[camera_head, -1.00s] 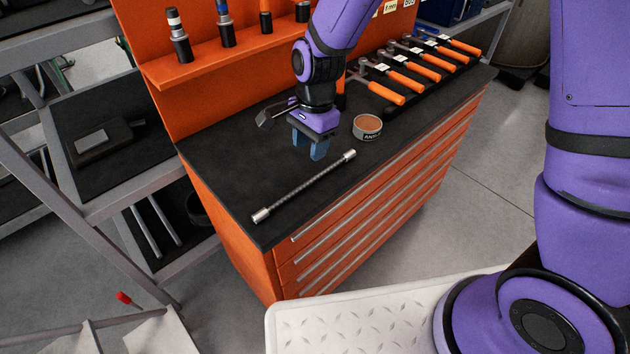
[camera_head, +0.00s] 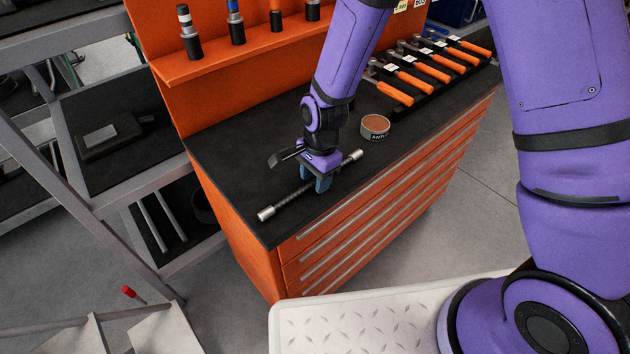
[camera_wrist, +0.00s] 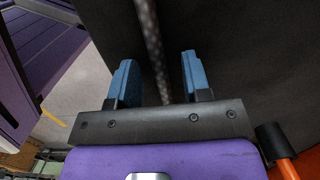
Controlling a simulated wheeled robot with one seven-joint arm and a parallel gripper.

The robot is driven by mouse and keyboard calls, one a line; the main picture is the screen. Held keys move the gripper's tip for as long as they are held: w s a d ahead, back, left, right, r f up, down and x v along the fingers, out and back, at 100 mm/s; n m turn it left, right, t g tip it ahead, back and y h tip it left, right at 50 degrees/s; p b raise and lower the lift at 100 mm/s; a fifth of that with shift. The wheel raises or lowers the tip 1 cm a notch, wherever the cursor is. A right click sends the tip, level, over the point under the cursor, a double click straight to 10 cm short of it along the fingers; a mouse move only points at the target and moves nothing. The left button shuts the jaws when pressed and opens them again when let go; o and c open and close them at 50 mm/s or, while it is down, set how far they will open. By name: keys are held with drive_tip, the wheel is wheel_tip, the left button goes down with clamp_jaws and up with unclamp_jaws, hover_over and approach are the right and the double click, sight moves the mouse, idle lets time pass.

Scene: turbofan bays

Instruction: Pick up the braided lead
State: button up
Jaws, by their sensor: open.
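The braided lead (camera_head: 290,202) is a dark braided rod with silver ends, lying diagonally on the black top of the orange cabinet. My gripper (camera_head: 314,184) is over the middle of it, fingers pointing down, and hides part of it. In the wrist view the lead (camera_wrist: 153,45) runs between the two blue fingers of my gripper (camera_wrist: 157,75), which are apart with a gap on each side. I cannot tell exactly how high the fingertips are above the top.
A round tin (camera_head: 375,128) stands behind and right of my gripper. Orange-handled hammers (camera_head: 420,78) lie in a row at the back right. An orange shelf (camera_head: 240,45) with several upright tools stands at the back. The cabinet top (camera_head: 228,160) is clear left of the lead.

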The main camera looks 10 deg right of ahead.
clamp_jaws()
drive_tip(key=shift+r, duration=0.1)
idle(0.3)
